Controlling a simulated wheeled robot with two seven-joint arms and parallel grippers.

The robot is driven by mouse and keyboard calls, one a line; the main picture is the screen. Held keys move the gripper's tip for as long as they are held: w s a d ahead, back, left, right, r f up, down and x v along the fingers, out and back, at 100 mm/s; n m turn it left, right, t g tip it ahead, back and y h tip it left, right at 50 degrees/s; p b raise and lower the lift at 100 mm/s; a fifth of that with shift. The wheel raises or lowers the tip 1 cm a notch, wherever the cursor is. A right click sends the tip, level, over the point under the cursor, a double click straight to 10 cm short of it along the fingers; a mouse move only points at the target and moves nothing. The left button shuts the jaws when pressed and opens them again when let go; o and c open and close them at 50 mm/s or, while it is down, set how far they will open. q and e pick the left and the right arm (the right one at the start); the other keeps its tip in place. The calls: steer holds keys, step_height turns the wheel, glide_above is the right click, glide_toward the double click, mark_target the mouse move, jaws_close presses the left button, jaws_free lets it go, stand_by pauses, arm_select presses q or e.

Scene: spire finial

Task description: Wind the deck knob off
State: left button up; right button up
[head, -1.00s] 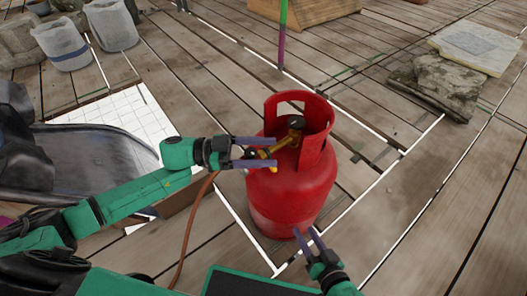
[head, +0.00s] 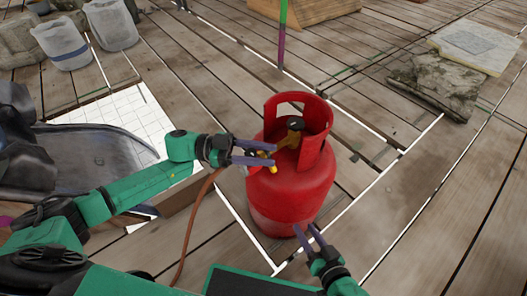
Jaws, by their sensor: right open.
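A red gas cylinder (head: 292,195) stands upright on the deck inside a white outline. Its brass valve (head: 285,140) with a dark round top (head: 296,123) sits within the red collar. A small yellow-orange part (head: 271,167) shows at the valve's left end; it may be the knob, but I cannot be sure. My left gripper (head: 275,154) reaches from the left, its two fingers apart at this part and partly hiding it. I cannot tell whether they grip it. My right gripper (head: 305,228) is open and empty, low in front of the cylinder.
A brown hose (head: 191,226) runs up behind my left gripper. A dark tray-like object (head: 95,150) and a white grid sheet (head: 125,108) lie left. Clear buckets (head: 62,45) stand far left. A green-purple post (head: 282,35) rises behind. Stone slabs (head: 440,85) lie right; the right foreground planks are clear.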

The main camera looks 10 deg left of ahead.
arm_select(q)
steer(key=shift+o, duration=0.9)
steer(key=shift+a, duration=0.1)
steer(key=s+a+p, duration=0.1)
steer(key=a, duration=1.3)
steer(key=shift+a, duration=0.2)
